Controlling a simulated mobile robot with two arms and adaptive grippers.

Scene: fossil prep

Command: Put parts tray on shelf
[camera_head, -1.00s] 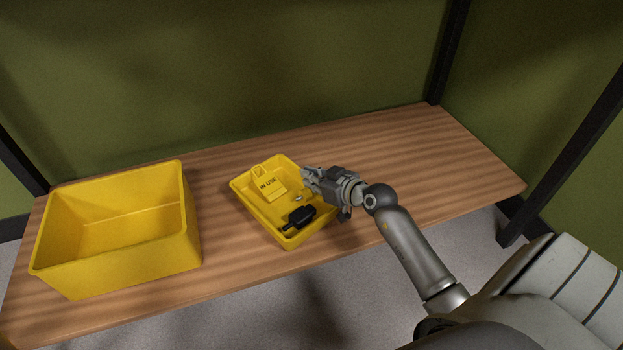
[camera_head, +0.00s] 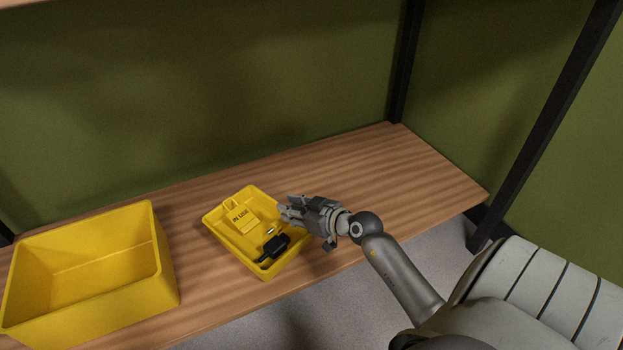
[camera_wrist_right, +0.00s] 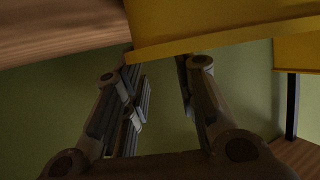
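A shallow yellow parts tray (camera_head: 217,234) rests on a wooden shelf board (camera_head: 345,170). My right gripper (camera_head: 283,213) is at the tray's right rim, coming in from the right, and hides part of that rim. In the right wrist view its two fingers (camera_wrist_right: 158,85) are apart with a gap between them, and yellow wall surfaces (camera_wrist_right: 215,25) show beyond the tips. I cannot tell whether a finger touches the tray. My left gripper is not in view.
A deep, empty-looking yellow bin (camera_head: 150,290) stands left of the tray on the same board, with a gap between. The board right of the tray is bare. Black shelf posts (camera_head: 545,130) stand at the right, and a green panel (camera_head: 200,100) closes the back.

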